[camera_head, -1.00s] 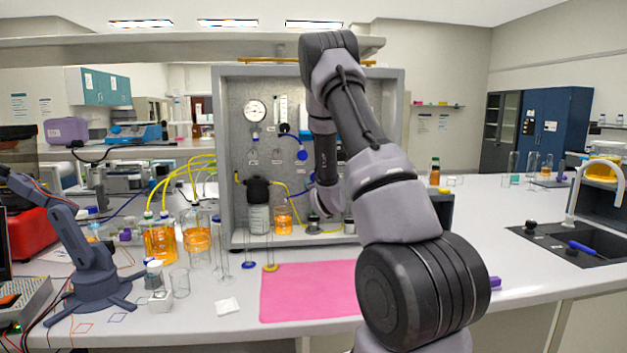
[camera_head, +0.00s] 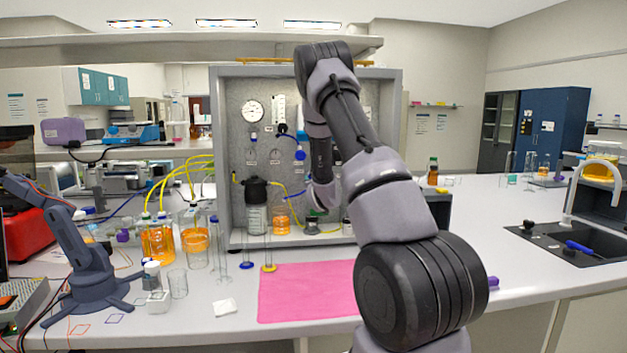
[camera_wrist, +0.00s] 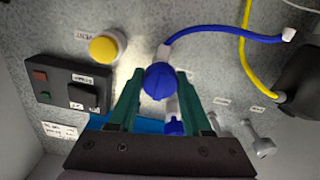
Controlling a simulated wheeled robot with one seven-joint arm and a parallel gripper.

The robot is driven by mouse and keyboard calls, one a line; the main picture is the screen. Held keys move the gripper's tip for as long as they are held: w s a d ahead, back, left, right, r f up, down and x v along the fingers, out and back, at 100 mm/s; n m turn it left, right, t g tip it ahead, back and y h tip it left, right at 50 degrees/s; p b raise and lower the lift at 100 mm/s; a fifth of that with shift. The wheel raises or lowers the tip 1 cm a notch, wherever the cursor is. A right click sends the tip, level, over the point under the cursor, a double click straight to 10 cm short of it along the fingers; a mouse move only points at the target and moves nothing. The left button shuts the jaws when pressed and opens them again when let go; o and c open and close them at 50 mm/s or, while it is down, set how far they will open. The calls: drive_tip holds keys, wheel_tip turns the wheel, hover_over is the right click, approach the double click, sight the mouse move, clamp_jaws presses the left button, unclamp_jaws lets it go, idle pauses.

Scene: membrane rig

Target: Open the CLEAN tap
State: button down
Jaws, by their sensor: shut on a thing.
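In the wrist view my gripper (camera_wrist: 160,88) has its two green fingers on either side of a round blue tap knob (camera_wrist: 158,80), shut on it. A blue hose (camera_wrist: 225,38) runs from a fitting beside this knob. A second blue part (camera_wrist: 174,127) sits lower, between the fingers and nearer the palm. I cannot read a CLEAN label on the grasped knob. In the head view my arm hides the gripper and part of the rig panel (camera_head: 236,150); a blue knob (camera_head: 300,155) shows left of the arm.
The wrist view shows a yellow VENT button (camera_wrist: 106,47), a black switch box (camera_wrist: 72,88) and a yellow hose (camera_wrist: 243,50) near the fingers.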

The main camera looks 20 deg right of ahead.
drive_tip(key=shift+n, duration=0.4)
drive_tip(key=n, duration=0.3)
drive_tip(key=shift+n, duration=0.3)
drive_tip(key=n, duration=0.4)
drive_tip(key=shift+f+n, duration=0.1)
drive_tip(key=shift+n, duration=0.2)
drive_tip(key=n, duration=0.4)
drive_tip(key=shift+n, duration=2.4)
drive_tip(key=shift+c, duration=1.7)
unclamp_jaws()
